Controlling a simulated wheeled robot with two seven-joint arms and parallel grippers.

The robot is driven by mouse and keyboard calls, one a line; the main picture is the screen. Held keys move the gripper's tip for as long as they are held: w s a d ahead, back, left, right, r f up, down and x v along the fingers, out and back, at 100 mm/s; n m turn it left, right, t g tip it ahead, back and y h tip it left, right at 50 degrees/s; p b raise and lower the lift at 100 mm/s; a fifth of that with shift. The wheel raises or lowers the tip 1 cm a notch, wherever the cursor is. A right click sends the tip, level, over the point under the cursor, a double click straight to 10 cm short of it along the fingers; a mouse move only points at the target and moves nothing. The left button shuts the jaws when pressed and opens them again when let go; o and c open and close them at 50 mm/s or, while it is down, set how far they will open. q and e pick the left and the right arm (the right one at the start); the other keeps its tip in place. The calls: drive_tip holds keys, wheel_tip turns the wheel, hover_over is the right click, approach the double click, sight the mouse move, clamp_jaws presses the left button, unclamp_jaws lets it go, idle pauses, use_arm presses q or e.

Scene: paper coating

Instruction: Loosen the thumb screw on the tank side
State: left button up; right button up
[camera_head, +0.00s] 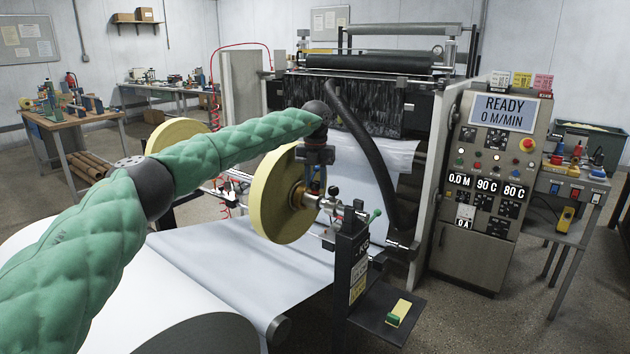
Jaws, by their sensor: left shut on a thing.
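My left arm, in a green quilted sleeve, reaches in from the left to the middle of the view. My left gripper (317,183) points down beside the brass hub of a yellow roll (268,205), in front of the coating machine. It is shut on a small part at the roll's shaft (347,210). The fingers mostly hide that part, and I cannot tell whether it is the thumb screw. A small dark knob (334,191) shows just right of the fingers. I cannot make out a tank side clearly. My right gripper is not in view.
A black hose (366,150) curves down behind the gripper. White web (235,260) runs below the roll. A black stand (350,265) supports the shaft at right. The control cabinet (487,180) reads READY, 0 M/MIN. A second yellow roll (178,133) is behind my arm.

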use_arm(q)
drive_tip(key=shift+d+r, duration=0.1)
drive_tip(key=shift+r, duration=0.05)
drive_tip(key=o, duration=1)
drive_tip(key=shift+d, duration=0.1)
drive_tip(key=shift+c, duration=0.2)
